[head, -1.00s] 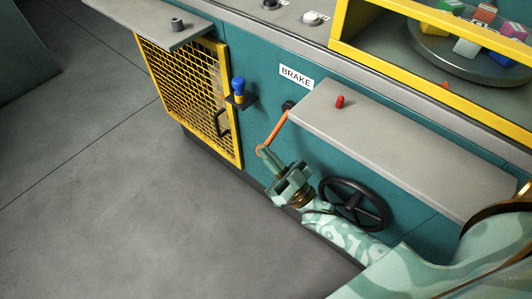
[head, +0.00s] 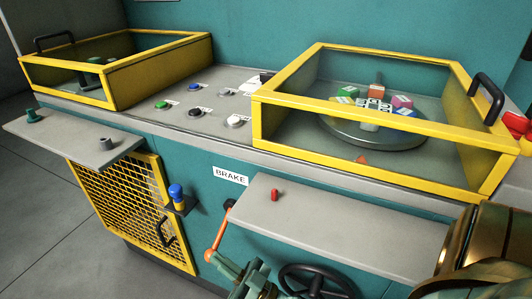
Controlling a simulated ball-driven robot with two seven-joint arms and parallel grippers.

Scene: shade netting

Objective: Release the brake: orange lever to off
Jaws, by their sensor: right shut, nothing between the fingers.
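The orange brake lever (head: 219,229) sits on the teal front panel, below the white BRAKE label (head: 230,176). It slants down and to the left from a dark pivot, ending in an orange ball knob (head: 208,255). My right gripper (head: 223,266) is at the bottom edge of the head view. It is shut with nothing in it, its tips just right of and below the knob. I cannot tell whether they touch it. No off mark shows near the lever. My left gripper is not in view.
A grey shelf (head: 340,229) with a red peg (head: 275,195) juts out right of the lever. A black handwheel (head: 318,279) is below it. A blue-and-yellow knob (head: 177,196) on a bracket and a yellow mesh door (head: 122,205) are to the left. Yellow-framed glazed boxes stand above.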

